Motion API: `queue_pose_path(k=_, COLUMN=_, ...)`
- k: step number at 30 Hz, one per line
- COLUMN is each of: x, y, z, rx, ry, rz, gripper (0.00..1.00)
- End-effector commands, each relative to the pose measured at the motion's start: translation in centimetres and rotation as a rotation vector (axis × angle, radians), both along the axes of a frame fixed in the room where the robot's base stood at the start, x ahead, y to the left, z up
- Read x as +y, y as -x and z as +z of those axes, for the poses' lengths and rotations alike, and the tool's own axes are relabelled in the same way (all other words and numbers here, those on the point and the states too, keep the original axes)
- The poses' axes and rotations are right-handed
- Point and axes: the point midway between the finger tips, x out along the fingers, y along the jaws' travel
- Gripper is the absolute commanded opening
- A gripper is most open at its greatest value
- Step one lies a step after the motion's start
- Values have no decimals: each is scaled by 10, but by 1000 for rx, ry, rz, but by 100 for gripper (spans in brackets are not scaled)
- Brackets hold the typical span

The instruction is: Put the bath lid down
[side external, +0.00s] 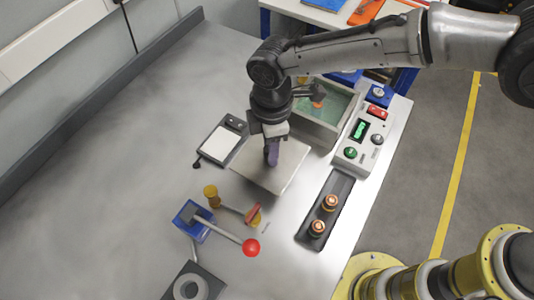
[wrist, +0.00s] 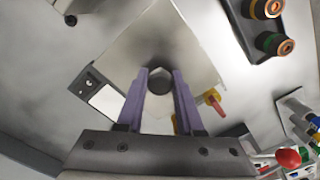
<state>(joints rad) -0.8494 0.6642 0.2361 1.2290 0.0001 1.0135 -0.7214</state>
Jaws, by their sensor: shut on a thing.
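The bath lid (side external: 287,165) is a flat, pale square plate beside the near left side of the bath. My gripper (side external: 272,158) points down over its middle, with purple fingers. In the wrist view the lid (wrist: 185,45) spreads beyond the fingertips, and my gripper (wrist: 159,80) is shut on its round dark knob (wrist: 159,82). The lid looks roughly level; I cannot tell whether it touches the bench or hangs just above it. The bath (side external: 325,135) is a grey open box with greenish liquid, uncovered, partly hidden behind my arm.
A white-topped scale (side external: 220,144) lies just left of the lid. A black tray (side external: 326,210) with two orange-topped parts is to the right, and a control box (side external: 360,140) behind it. A red-knobbed lever (side external: 250,247) stands in front. The bench's left side is clear.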

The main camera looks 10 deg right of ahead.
Motion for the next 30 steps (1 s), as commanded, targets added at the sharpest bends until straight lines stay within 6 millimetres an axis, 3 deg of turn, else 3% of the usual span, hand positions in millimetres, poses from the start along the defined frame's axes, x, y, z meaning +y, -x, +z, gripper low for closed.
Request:
queue_pose_path(k=6, x=7, y=-6, z=-11, rx=-1, ry=-1, rz=0, gripper=0)
queue_pose_path(k=13, x=6, y=-5, z=-39, rx=0, ry=0, rz=0, gripper=0)
queue_pose_path(k=24, x=6, y=-6, z=-43, rx=-1, ry=-1, rz=0, gripper=0)
queue_pose_path(k=25, x=6, y=-6, z=-44, rx=-1, ry=-1, rz=0, gripper=38)
queue_pose_path(k=30, x=6, y=-6, z=-43, rx=0, ry=-1, rz=0, gripper=66)
